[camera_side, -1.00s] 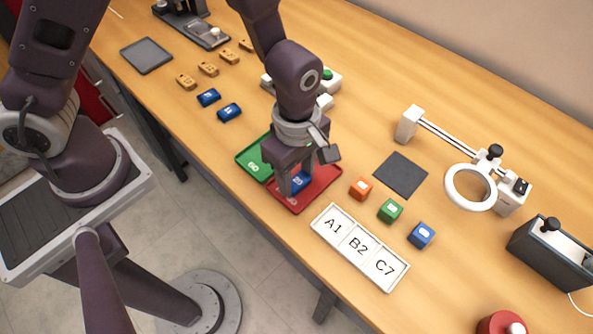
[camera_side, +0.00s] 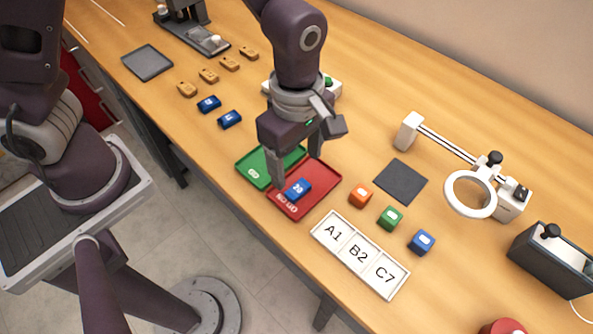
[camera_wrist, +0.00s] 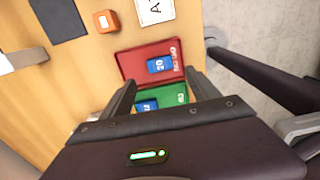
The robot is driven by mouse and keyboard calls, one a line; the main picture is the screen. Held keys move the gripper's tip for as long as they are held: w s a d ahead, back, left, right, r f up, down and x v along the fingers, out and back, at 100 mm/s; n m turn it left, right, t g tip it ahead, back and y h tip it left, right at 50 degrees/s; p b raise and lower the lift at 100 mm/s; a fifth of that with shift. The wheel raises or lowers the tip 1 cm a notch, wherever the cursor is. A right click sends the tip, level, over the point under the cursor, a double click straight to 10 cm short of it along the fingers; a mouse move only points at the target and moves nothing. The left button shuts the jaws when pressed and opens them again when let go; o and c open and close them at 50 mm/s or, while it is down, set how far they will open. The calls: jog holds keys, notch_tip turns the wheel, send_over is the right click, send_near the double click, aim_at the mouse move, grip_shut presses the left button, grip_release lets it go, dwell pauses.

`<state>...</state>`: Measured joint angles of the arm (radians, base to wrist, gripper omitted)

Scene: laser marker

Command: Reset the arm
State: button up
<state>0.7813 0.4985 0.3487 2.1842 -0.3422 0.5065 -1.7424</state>
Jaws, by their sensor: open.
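My gripper (camera_side: 297,168) is open and empty, with its fingers just above the red NO GO tray (camera_side: 325,180). A blue block marked 20 (camera_side: 298,188) lies in that tray, apart from the fingers. In the wrist view the open gripper (camera_wrist: 165,82) has the red tray (camera_wrist: 130,65) and its blue block (camera_wrist: 160,65) beyond the fingertips. The green GO tray (camera_side: 252,172) adjoins the red one.
Orange (camera_side: 360,195), green (camera_side: 390,217) and blue (camera_side: 421,242) cubes stand near the white A1/B2/C7 rack (camera_side: 335,232). A magnifier on an arm (camera_side: 470,190) stands right. Two blue blocks (camera_side: 219,111) and several tan blocks (camera_side: 208,76) lie left. A green-button box (camera_side: 328,86) is behind my gripper.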

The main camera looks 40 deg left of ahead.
jog(key=shift+a+r, duration=0.1)
jog(key=shift+r, duration=0.4)
jog(key=s+a+r+m+t+h, duration=0.2)
jog(key=a+r+m, duration=0.45)
jog(key=r, duration=0.55)
jog(key=s+a+r+m+t+y, duration=0.2)
jog(key=s+a+r+m+t, duration=0.1)
jog(key=s+a+r+m, duration=0.3)
jog(key=s+a+m, duration=0.2)
jog(key=s+m, duration=0.2)
jog(key=m, duration=0.1)
jog(key=shift+a+t, duration=0.3)
jog(key=shift+a, duration=0.1)
jog(key=shift+r+m, duration=0.1)
jog(key=shift+m, duration=0.15)
